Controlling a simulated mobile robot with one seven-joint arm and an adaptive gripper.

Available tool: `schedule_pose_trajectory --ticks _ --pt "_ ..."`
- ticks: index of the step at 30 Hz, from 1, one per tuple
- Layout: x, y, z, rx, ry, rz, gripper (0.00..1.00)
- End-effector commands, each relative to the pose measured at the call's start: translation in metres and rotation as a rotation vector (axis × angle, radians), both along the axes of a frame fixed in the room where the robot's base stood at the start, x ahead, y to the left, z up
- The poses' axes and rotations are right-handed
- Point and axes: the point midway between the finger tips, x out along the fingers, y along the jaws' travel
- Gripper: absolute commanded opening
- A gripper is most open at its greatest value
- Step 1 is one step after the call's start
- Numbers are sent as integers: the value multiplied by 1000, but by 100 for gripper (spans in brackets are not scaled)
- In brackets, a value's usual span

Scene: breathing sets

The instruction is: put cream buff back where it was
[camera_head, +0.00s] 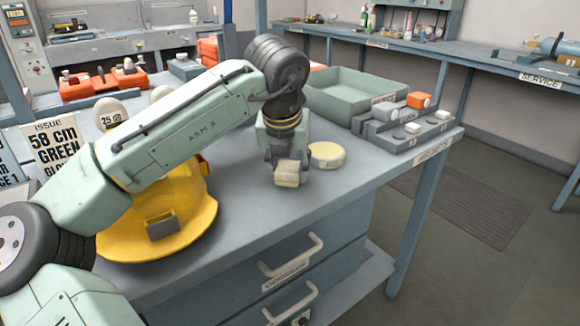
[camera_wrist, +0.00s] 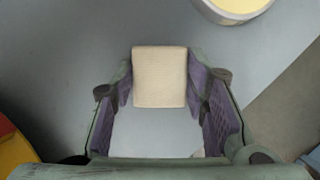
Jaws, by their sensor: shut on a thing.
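The cream buff is a small pale block (camera_head: 287,174) at the end of my gripper (camera_head: 287,164), low over the near part of the grey bench. In the wrist view the buff (camera_wrist: 160,77) sits between the two purple-lined fingers (camera_wrist: 160,88), which are shut on it. I cannot tell whether its underside touches the bench.
A round cream-yellow tin (camera_head: 327,155) stands just right of my gripper. A yellow helmet (camera_head: 165,215) is to the left. A green tray (camera_head: 345,92) and a grey rack (camera_head: 400,135) with small blocks are behind right. Bare bench lies in front.

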Motion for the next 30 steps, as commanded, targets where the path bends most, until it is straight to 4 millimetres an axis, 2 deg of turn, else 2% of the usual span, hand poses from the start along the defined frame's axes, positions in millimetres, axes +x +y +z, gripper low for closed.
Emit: schedule_pose_trajectory --ticks 3,4,12,23,26,30 --pt "0 -1 -4 0 1 -1 19" --pt "0 0 -3 0 0 -1 43" --pt "0 0 -3 0 0 -1 61" --pt "0 0 -1 1 0 0 61" --pt "-3 0 9 -2 -2 -1 61" --pt "-14 1 35 -3 -3 -2 61"
